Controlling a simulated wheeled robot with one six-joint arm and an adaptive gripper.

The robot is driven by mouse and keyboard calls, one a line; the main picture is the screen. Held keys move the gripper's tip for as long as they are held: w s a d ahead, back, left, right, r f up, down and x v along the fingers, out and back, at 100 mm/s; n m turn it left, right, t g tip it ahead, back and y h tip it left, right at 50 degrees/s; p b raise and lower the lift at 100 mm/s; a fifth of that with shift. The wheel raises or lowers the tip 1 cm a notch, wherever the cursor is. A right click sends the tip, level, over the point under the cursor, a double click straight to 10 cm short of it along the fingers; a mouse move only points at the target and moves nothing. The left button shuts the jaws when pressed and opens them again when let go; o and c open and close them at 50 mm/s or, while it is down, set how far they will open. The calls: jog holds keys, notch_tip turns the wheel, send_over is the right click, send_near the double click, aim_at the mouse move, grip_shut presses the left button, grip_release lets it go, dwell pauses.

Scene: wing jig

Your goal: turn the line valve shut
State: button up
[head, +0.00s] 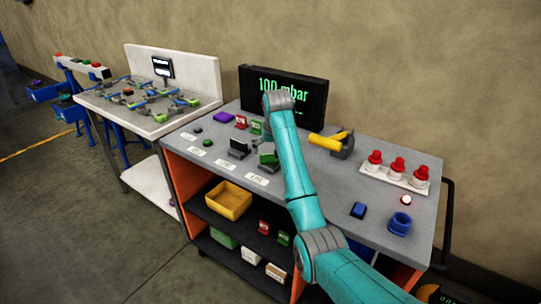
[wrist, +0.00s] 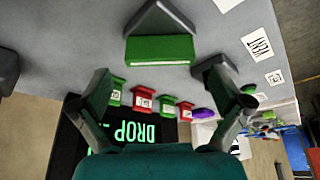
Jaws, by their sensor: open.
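The line valve, with a yellow lever handle (head: 325,142) on a grey body (head: 343,147), stands on the grey bench top, right of my arm and in front of the display. The handle points left and toward the front. My gripper (wrist: 157,78) is open in the wrist view, its two dark fingers spread wide with nothing between them. A grey block with a green face (wrist: 160,49) lies just beyond the fingertips. The valve handle is not recognisable in the wrist view. In the head view my arm hides much of the gripper, left of the valve.
The display (head: 312,90) reads "100 mbar". Red and green tags (wrist: 143,103) stand near it. Red-capped fittings (head: 397,165), a blue switch (head: 358,210) and a blue cup (head: 400,223) occupy the right side. A white jig table (head: 205,75) adjoins at left.

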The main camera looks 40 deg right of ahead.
aim_at(270, 154)
jog(key=shift+x, duration=2)
jog(key=c, duration=1)
